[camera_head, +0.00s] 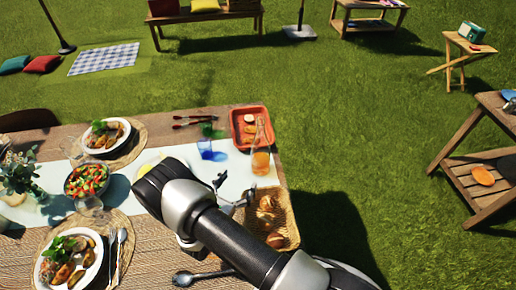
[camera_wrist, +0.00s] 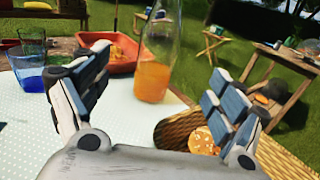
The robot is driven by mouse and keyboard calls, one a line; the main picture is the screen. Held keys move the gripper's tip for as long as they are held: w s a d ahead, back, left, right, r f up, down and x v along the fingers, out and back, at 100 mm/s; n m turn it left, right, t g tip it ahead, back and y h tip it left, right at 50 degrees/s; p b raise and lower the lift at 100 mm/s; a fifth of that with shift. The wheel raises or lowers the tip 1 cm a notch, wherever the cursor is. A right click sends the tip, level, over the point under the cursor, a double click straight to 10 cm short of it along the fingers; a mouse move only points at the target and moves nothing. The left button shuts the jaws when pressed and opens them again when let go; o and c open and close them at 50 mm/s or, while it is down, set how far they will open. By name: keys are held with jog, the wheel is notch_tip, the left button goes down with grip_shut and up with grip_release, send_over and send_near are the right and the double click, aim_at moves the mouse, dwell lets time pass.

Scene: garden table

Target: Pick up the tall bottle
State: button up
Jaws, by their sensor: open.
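The tall bottle (camera_head: 261,150) is clear glass with orange liquid in its lower part. It stands upright on the table runner at the table's right side, in front of the red tray. In the wrist view the bottle (camera_wrist: 154,72) stands ahead, between the two fingers in the picture but beyond their tips. My gripper (camera_head: 231,187) is open and empty, to the left of and nearer than the bottle. In the wrist view my gripper (camera_wrist: 150,75) shows both fingers spread wide. The bottle's top is cut off by the upper edge there.
A blue glass (camera_head: 205,148) stands left of the bottle, and a red tray (camera_head: 236,139) lies behind it. A bread basket (camera_head: 291,229) is at the near right edge. Plates (camera_head: 84,238), a salad bowl (camera_head: 87,181) and a plant vase (camera_head: 17,178) fill the left.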

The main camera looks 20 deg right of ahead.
aim_at(255, 157)
jog(key=shift+n+t, duration=0.3)
jog(key=x, duration=0.4)
jog(key=f+b+x, duration=0.1)
jog(key=x, duration=0.7)
jog(key=shift+w+f+b, duration=0.1)
jog(key=shift+f+b, duration=0.05)
jog(key=shift+b, duration=0.15)
jog(key=shift+s+r+b+x, duration=0.15)
jog(key=shift+b+x, duration=0.1)
jog(key=shift+x, duration=1)
jog(key=shift+s+r+b+x, duration=0.1)
jog(key=shift+r+b+x, duration=0.1)
jog(key=shift+x, duration=1.1)
jog(key=shift+d, duration=0.15)
jog(key=shift+c, duration=0.4)
jog(key=c, duration=1.7)
